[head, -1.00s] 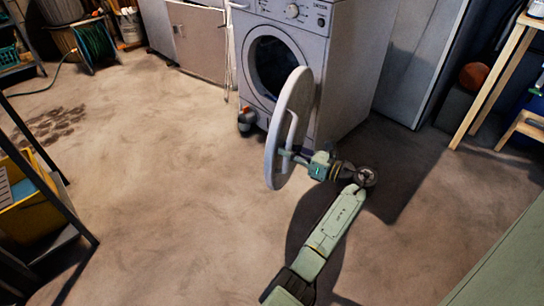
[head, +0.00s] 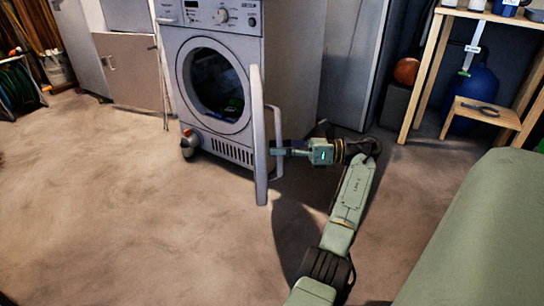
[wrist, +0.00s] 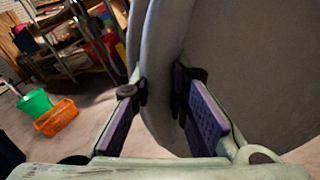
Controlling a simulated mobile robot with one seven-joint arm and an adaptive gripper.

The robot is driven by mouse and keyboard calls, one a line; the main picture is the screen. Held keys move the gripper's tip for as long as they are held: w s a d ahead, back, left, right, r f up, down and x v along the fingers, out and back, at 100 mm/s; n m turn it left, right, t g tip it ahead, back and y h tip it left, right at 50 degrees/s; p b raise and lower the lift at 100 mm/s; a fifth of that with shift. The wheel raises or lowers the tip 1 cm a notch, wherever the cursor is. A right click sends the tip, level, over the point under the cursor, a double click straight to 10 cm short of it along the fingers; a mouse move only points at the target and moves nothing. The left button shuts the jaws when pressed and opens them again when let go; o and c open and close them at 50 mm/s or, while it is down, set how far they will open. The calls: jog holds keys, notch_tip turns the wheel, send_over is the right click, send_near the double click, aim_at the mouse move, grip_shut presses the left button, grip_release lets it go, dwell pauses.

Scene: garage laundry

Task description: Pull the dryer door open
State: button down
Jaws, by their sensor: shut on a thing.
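The white dryer (head: 287,85) stands at the upper middle of the head view, its round dark drum opening (head: 217,85) uncovered. Its door (head: 258,140) stands swung out from the front, seen nearly edge-on. The door handle (head: 278,150) is a pale bar on the door's right-hand face. My gripper (head: 279,151) is at this handle from the right, with its fingers closed around the bar. In the wrist view the gripper's purple-padded fingers (wrist: 160,110) lie on both sides of the grey handle (wrist: 158,95), with the broad door face (wrist: 260,70) to the right.
A wooden shelf stand (head: 432,60) with a step stool (head: 487,112) is at the right. A green surface (head: 470,240) fills the lower right. A low cabinet (head: 130,65) stands left of the dryer. The concrete floor left of the door is clear.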

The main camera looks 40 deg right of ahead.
jog(key=shift+d+r, duration=0.1)
jog(key=shift+d, duration=0.1)
jog(key=c, duration=1.5)
grip_release()
jog(key=shift+s, duration=0.1)
jog(key=shift+c, duration=0.2)
